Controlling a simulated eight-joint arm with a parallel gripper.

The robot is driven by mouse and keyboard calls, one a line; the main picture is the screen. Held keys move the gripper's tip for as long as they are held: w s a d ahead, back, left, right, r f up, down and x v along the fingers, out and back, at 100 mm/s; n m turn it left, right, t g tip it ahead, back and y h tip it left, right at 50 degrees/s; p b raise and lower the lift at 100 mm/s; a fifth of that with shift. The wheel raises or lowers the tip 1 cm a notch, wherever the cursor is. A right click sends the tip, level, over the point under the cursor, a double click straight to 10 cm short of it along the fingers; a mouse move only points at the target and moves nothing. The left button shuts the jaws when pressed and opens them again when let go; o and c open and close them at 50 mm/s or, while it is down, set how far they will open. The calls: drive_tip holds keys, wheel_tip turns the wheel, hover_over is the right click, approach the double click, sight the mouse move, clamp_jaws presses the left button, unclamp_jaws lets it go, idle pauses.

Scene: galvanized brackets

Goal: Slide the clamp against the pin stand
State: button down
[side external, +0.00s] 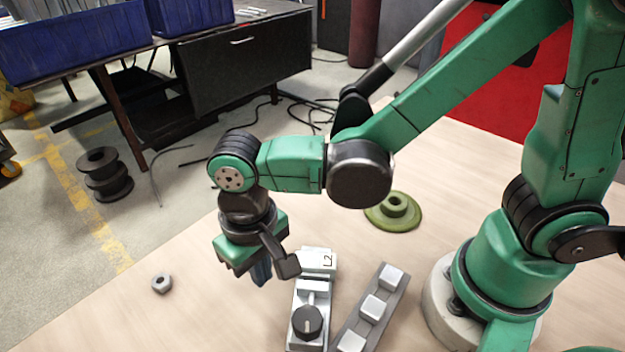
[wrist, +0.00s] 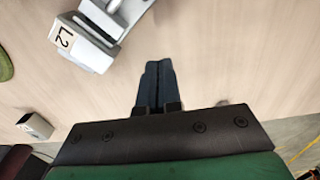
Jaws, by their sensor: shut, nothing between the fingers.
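A silver metal device with a white "L2" label and a black knob, which looks like the clamp (side external: 316,288), lies on the table right of my gripper in the side view. Its labelled end shows at the upper left of the wrist view (wrist: 84,46). A green round flanged piece with a raised hub, possibly the pin stand (side external: 393,212), sits farther back; its edge shows at the left of the wrist view (wrist: 4,62). My gripper (side external: 262,273) points down beside the labelled end. Its dark fingers (wrist: 155,68) are together and empty, with a gap to the device in the wrist view.
A grey bar with three pale blocks (side external: 372,308) lies right of the silver device. A hex nut (side external: 162,283) lies at the left. A small pale block (wrist: 36,126) shows in the wrist view. Bare table surrounds the fingers; its edge is at the wrist view's lower right.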

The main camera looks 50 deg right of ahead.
wheel_tip(320, 180, up, 6)
drive_tip(key=m, duration=0.6)
approach(312, 308)
drive_tip(key=w+d, duration=0.1)
drive_tip(key=w, duration=0.1)
drive_tip(key=shift+s+f, duration=0.1)
drive_tip(key=shift+f, duration=5)
drive_tip(key=shift+s+a, duration=0.3)
drive_tip(key=shift+s, duration=0.2)
drive_tip(key=shift+s+a, duration=0.25)
drive_tip(key=shift+s, duration=0.2)
